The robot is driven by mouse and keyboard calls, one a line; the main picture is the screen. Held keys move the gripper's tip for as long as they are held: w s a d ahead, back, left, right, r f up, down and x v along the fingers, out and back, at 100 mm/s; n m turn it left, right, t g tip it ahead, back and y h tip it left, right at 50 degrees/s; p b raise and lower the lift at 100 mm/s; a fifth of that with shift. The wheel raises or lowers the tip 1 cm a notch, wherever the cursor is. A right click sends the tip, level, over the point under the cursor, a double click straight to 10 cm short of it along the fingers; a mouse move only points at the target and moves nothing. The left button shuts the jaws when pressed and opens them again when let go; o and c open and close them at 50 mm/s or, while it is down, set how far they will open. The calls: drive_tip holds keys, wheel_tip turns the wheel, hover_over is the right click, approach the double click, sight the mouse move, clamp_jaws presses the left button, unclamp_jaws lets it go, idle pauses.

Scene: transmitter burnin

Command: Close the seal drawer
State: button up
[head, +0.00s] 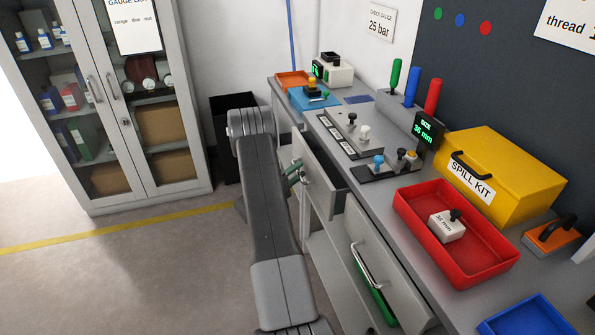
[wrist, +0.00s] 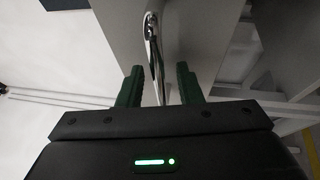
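Two grey drawers in the bench stand open, and I cannot read a label telling which is the seal drawer. The farther drawer (head: 320,184) is pulled out, with a metal bar handle on its front. My gripper (head: 296,175) is at that handle, partly hidden by my arm. In the wrist view the handle (wrist: 153,35) runs between the two dark green fingers of my gripper (wrist: 160,82). The fingers are apart, with gaps beside the bar.
The bench top carries a red tray (head: 489,266) with a white block, a yellow spill kit (head: 520,165), a blue tray (head: 525,318) and fixtures. A glass cabinet (head: 140,100) and a black bin (head: 222,108) stand left. The floor at left is clear.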

sight(308, 169)
drive_tip(key=shift+w+d, duration=0.1)
drive_tip(key=shift+c, duration=0.4)
clamp_jaws()
drive_tip(key=shift+d, duration=0.1)
drive_tip(key=d+b, duration=0.1)
drive_tip(key=w+d+b, duration=0.1)
drive_tip(key=d+b, duration=0.1)
drive_tip(key=shift+d+f, duration=0.1)
drive_tip(key=shift+d, duration=0.15)
drive_tip(key=shift+w+d, duration=0.1)
drive_tip(key=shift+r, duration=0.2)
